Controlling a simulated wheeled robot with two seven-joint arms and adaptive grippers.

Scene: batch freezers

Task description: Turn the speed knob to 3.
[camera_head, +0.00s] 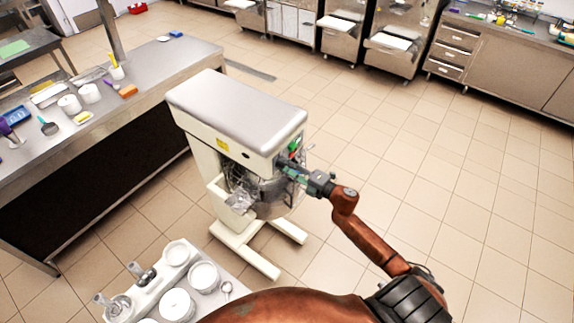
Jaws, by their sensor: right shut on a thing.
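A large cream-white mixer (240,108) with a grey top stands on the floor in the middle, with a metal bowl (265,195) under its head. My right gripper (284,165) reaches in from the right to the mixer's right-hand side panel, just below a green control (294,146). It is shut on the speed knob there. The fingers hide the knob, and its number marks are too small to read. My left gripper is not in view.
A white-topped cart (222,272) with white tubs stands at bottom left, close to the mixer's legs. A long steel counter (150,75) with containers runs along the left. Open tiled floor (440,190) lies to the right.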

